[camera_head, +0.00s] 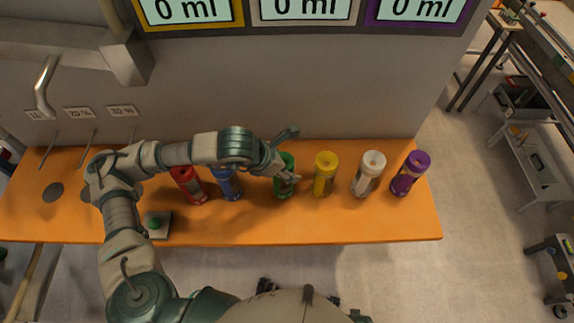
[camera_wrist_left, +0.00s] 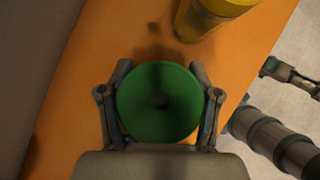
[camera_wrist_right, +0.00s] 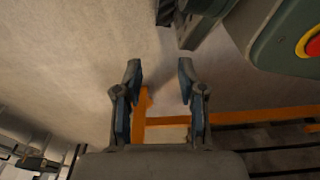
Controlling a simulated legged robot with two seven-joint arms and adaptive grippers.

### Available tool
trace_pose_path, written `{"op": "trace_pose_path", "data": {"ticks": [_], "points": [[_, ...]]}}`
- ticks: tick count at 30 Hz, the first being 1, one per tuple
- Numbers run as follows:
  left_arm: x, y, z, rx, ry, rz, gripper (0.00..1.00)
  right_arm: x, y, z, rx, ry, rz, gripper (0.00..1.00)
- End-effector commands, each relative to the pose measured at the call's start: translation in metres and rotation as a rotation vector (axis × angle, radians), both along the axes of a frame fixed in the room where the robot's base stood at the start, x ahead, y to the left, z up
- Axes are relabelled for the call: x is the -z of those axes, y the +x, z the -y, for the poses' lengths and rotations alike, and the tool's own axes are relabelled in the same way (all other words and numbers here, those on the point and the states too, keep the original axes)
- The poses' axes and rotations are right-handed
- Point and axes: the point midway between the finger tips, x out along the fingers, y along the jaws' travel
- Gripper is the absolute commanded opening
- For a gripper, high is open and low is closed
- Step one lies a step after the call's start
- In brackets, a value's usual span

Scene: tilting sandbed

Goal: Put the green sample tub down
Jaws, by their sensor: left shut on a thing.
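The green sample tub (camera_head: 284,188) is in the row of tubs on the orange bench (camera_head: 255,229), between the blue tub and the yellow tub. My left gripper (camera_head: 287,177) is shut around it near its top. In the left wrist view the round green lid (camera_wrist_left: 157,102) sits between the two fingers of my left gripper (camera_wrist_left: 160,106), one on each side. I cannot tell whether its base touches the bench. My right gripper (camera_wrist_right: 159,84) is open and empty in the right wrist view, with floor and an orange edge beyond it.
A red tub (camera_head: 189,185) and a blue tub (camera_head: 227,183) stand left of the green tub. A yellow tub (camera_head: 325,174), a white tub (camera_head: 369,174) and a purple tub (camera_head: 410,173) stand to its right. A green button on a small plate (camera_head: 157,224) is near the front edge.

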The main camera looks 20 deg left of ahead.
Motion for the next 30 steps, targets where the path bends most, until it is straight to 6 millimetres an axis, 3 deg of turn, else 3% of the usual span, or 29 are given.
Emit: {"op": "trace_pose_path", "data": {"ticks": [4,5,8,21,30], "points": [[0.002,0.0,-0.002,-0.001,-0.002,0.001,0.07,-0.001,0.003,0.0,0.001,-0.001,0.001,0.4],[0.002,0.0,-0.002,-0.001,-0.001,0.0,0.65,-0.004,0.006,-0.001,0.001,0.0,0.006,0.4],[0.002,0.0,-0.002,-0.001,-0.001,0.0,0.89,-0.007,0.01,-0.002,0.002,0.003,0.013,0.4],[-0.003,0.0,0.002,0.0,0.003,0.0,0.89,-0.003,-0.002,-0.004,0.002,0.007,0.003,0.4],[-0.056,-0.025,-0.027,-0.002,0.001,0.006,0.89,0.001,-0.003,-0.001,0.0,0.003,0.003,0.4]]}}
